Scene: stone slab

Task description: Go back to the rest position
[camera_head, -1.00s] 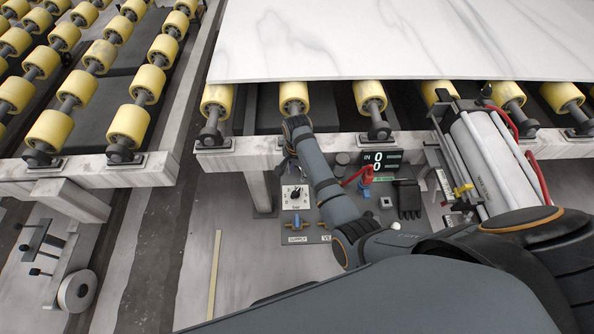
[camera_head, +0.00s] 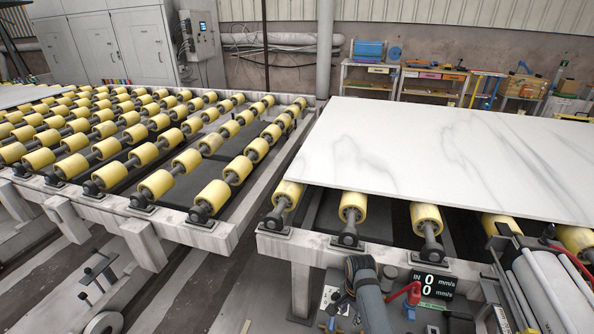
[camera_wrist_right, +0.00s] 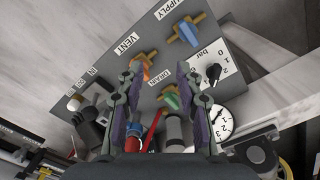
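The orange-tipped VENT lever (camera_wrist_right: 146,55) is by the left fingertip, and the blue-green DRAIN lever (camera_wrist_right: 172,97) shows between the fingers. I cannot tell whether a finger touches either. My left gripper is not in view.
A white veined slab (camera_head: 440,155) lies on yellow rollers (camera_head: 352,206) at the right. A speed display (camera_head: 434,283) reads 0. A gap separates the left roller table (camera_head: 160,225).

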